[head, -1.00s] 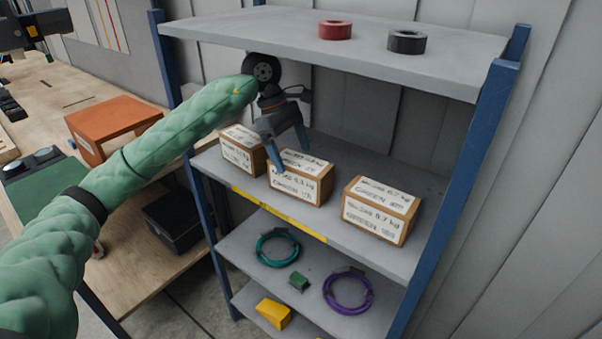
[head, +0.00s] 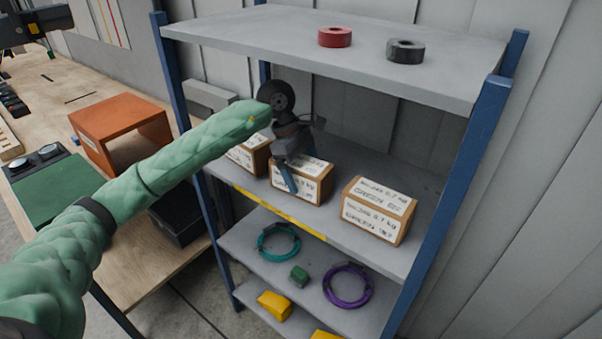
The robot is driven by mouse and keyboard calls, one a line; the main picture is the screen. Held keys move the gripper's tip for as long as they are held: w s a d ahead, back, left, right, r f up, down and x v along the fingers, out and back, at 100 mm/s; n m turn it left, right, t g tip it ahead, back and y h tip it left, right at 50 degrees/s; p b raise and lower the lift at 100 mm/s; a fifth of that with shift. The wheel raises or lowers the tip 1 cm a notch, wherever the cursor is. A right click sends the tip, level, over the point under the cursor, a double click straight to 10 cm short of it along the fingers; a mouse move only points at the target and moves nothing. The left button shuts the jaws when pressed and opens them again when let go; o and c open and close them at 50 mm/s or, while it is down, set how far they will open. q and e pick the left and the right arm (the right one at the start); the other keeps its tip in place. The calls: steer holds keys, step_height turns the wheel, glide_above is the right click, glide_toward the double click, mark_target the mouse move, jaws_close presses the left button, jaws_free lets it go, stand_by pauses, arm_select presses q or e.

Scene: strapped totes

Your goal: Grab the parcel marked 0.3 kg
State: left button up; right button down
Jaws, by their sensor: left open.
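Three brown parcels with white labels stand in a row on the middle shelf. The middle parcel (head: 314,190) bears a label that seems to read 0.3 kg, partly covered now by my gripper. The right parcel (head: 378,211) is marked 0.7 kg. The left parcel (head: 246,159) is partly hidden behind my arm and its label is unreadable. My left gripper (head: 297,166) is open at the middle parcel, with one finger in front of its label face and the other towards its back. Contact cannot be told.
The upper shelf (head: 300,40) overhangs the parcels and holds a red roll (head: 335,37) and a black roll (head: 405,51). Blue posts (head: 455,200) frame the rack. Teal and purple rings lie on the shelf below. A workbench (head: 150,265) stands left.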

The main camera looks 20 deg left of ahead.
arm_select(q)
steer(key=shift+f+b, duration=0.35)
steer(key=shift+b, duration=0.45)
stand_by(0.9)
steer(key=shift+c, duration=0.2)
steer(key=c, duration=1.2)
